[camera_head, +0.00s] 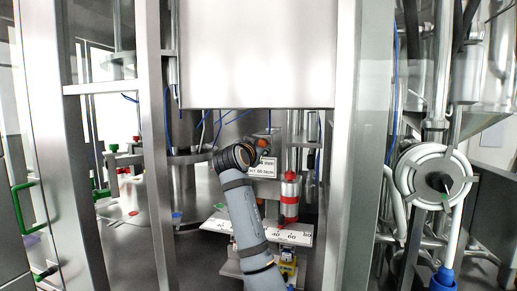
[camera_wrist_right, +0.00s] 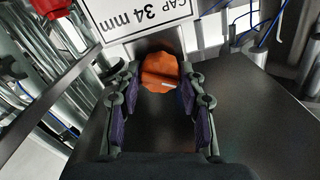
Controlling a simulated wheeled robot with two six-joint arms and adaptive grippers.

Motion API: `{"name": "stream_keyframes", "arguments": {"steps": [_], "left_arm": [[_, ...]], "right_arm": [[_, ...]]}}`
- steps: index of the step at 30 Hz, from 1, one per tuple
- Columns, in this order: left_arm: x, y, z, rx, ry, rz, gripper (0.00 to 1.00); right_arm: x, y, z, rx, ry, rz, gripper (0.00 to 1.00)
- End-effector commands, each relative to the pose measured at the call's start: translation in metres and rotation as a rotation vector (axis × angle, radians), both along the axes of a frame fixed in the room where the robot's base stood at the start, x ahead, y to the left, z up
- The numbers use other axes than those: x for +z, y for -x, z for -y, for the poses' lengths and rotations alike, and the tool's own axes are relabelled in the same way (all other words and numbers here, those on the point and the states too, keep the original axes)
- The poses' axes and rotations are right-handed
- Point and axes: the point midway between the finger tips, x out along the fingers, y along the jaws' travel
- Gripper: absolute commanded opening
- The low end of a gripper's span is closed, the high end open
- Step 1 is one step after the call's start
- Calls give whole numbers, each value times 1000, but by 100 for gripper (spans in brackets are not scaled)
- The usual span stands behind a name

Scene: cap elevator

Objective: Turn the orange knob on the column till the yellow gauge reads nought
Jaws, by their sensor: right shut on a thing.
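The orange knob (camera_wrist_right: 160,72) is between the two fingertips of my right gripper (camera_wrist_right: 158,84) in the right wrist view, with the fingers shut on its sides. In the head view my right gripper (camera_head: 252,152) is up at the column, and a small part of the orange knob (camera_head: 263,143) shows beside it. A small yellow part (camera_head: 287,257) shows low down below a white scale plate (camera_head: 297,234). I cannot tell whether it is the yellow gauge, and no reading on it is legible. My left gripper is not in view.
A white label (camera_wrist_right: 140,16) reading "CAP 34 mm" is just past the knob. A red and silver cylinder (camera_head: 290,197) stands to the right of my arm. Steel posts (camera_head: 346,150) frame the opening, and a steel panel (camera_head: 257,55) hangs above. Blue tubes run nearby.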

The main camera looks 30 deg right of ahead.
Motion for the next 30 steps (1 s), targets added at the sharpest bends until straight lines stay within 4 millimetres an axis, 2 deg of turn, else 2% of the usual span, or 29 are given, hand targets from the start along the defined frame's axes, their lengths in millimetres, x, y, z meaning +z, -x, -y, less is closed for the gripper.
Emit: {"name": "stream_keyframes", "arguments": {"steps": [3, 4, 9, 20, 23, 30], "left_arm": [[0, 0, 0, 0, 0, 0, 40], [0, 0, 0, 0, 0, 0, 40], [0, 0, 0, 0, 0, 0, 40], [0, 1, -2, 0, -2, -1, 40], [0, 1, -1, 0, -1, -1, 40], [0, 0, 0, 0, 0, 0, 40]], "right_arm": [[-1, 0, 0, 1, -1, -2, 8], [-1, 0, 0, 1, -1, -2, 41], [-1, 0, 0, 0, 0, -1, 63], [0, 3, -5, 1, 0, 0, 63], [0, 13, -18, 5, 0, 3, 63], [-1, 51, -64, 7, -3, 1, 63]]}}
